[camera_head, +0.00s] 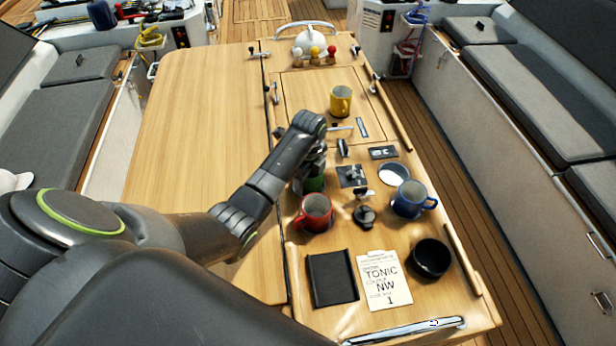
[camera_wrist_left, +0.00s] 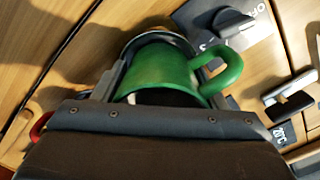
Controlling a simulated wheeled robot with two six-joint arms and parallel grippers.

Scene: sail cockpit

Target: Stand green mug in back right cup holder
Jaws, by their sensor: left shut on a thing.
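The green mug (camera_head: 314,184) is mostly hidden behind my left gripper (camera_head: 313,160) in the head view. In the left wrist view the green mug (camera_wrist_left: 160,75) sits between the jaws, its handle to the right, and my left gripper is shut on it. A metal ring (camera_wrist_left: 150,37) shows behind the mug; I cannot tell if the mug is inside it or above it. A round, pale, empty cup holder (camera_head: 392,174) lies to the right, behind the blue mug (camera_head: 412,199). My right gripper is not in view.
A red mug (camera_head: 315,212) stands just in front of the green one. A yellow mug (camera_head: 341,100) stands farther back. A black tray (camera_head: 332,278), note card (camera_head: 385,282) and black bowl (camera_head: 431,258) are in front.

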